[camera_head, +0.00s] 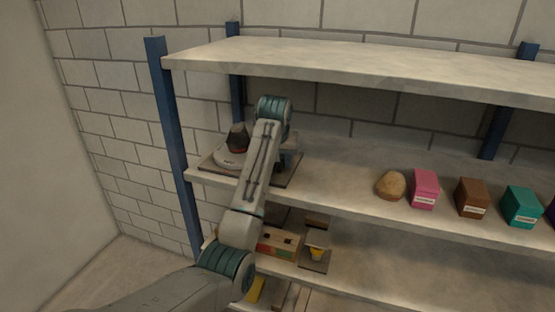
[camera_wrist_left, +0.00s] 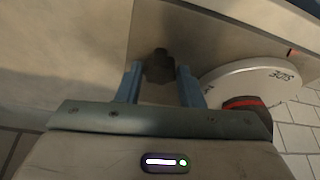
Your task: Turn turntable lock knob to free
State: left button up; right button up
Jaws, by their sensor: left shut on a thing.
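The turntable (camera_head: 229,166) is a pale round disc on a dark base plate on the middle shelf, at the left; its white disc (camera_wrist_left: 258,80) also shows in the left wrist view, with part of a printed word. A dark object with a red band (camera_head: 238,139) sits on it. The lock knob (camera_wrist_left: 158,65) is a small dark knob beside the disc, on the base plate. My left gripper (camera_wrist_left: 160,82) is shut on the knob, a blue finger on each side. In the head view my left arm hides the knob and most of the gripper. My right gripper is not in view.
A brown lump (camera_head: 391,185) and pink (camera_head: 425,189), brown (camera_head: 472,197) and teal (camera_head: 521,206) boxes stand farther right on the same shelf. The upper shelf (camera_head: 350,62) lies above my arm. A blue post (camera_head: 174,140) stands at left. A wooden box (camera_head: 279,243) sits below.

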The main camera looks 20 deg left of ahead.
pick_arm(q)
jog(key=shift+w+d+r+n+y, duration=0.1)
jog(key=shift+n+y, duration=0.1)
jog(key=shift+n, duration=0.4)
jog(key=shift+r+n+y, duration=0.1)
jog(key=shift+n+y, duration=0.1)
jog(key=shift+n, duration=0.4)
jog(key=shift+n+g+y, duration=0.3)
jog(key=shift+n, duration=0.7)
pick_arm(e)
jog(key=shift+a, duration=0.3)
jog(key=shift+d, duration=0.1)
pick_arm(q)
jog(key=o, duration=0.8)
jog(key=shift+o, duration=0.8)
jog(key=shift+w+f, duration=0.2)
jog(key=shift+f, duration=0.05)
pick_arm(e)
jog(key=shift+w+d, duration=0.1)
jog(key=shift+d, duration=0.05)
pick_arm(q)
jog(key=shift+r, duration=0.1)
